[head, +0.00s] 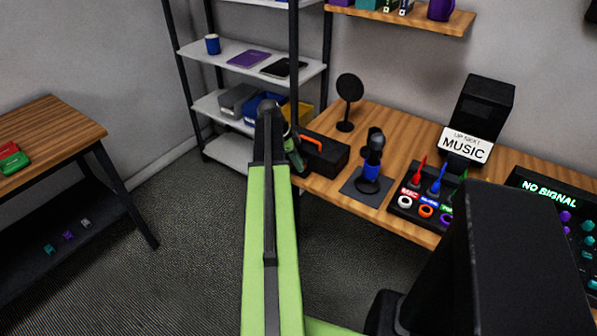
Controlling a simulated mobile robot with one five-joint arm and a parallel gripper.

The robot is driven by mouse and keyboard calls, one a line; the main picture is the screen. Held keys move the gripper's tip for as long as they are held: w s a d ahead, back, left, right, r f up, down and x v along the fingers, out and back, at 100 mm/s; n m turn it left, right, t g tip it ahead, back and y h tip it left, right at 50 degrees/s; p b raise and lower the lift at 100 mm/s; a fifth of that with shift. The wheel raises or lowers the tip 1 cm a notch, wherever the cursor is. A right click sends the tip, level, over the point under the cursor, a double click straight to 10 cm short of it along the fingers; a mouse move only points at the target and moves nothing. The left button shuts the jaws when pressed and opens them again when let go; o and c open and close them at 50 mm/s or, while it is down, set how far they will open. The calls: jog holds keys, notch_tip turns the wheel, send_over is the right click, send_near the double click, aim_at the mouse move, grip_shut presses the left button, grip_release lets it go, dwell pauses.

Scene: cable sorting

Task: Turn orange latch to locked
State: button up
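A small black panel (405,212) lies on the wooden desk, with red, blue and green upright pieces and a row of rings. Its middle ring is an orange ring (426,211), below a blue label; whether it is locked is too small to tell. A black box (325,157) to the left carries an orange bar (310,142) on top. I cannot tell which orange part is the latch. My green arm reaches up the middle of the view. Its far end, near the box's left side, is mostly hidden behind the arm, and my gripper's fingers are not clearly visible.
A microphone (371,165) stands between box and panel. A round black stand (348,98), a music sign (465,146) and a no-signal console (555,205) are also on the desk (415,233). A shelf rack (225,55) stands behind; a wooden table (55,125) is left. Floor between is clear.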

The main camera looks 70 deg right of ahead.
jog(key=shift+c, duration=0.3)
grip_shut()
jog(key=shift+s, duration=0.1)
jog(key=n, duration=0.1)
jog(key=n+h, duration=0.1)
jog(key=n, duration=0.1)
jog(key=n+t, duration=0.1)
jog(key=shift+s+a+n, duration=0.15)
jog(key=shift+a+n, duration=0.1)
jog(key=shift+n, duration=0.15)
jog(key=n+t, duration=0.1)
jog(key=n, duration=0.1)
jog(key=n+h, duration=0.1)
jog(key=n, duration=0.2)
jog(key=shift+s+t, duration=0.1)
jog(key=shift+t, duration=0.3)
jog(key=shift+n, duration=0.4)
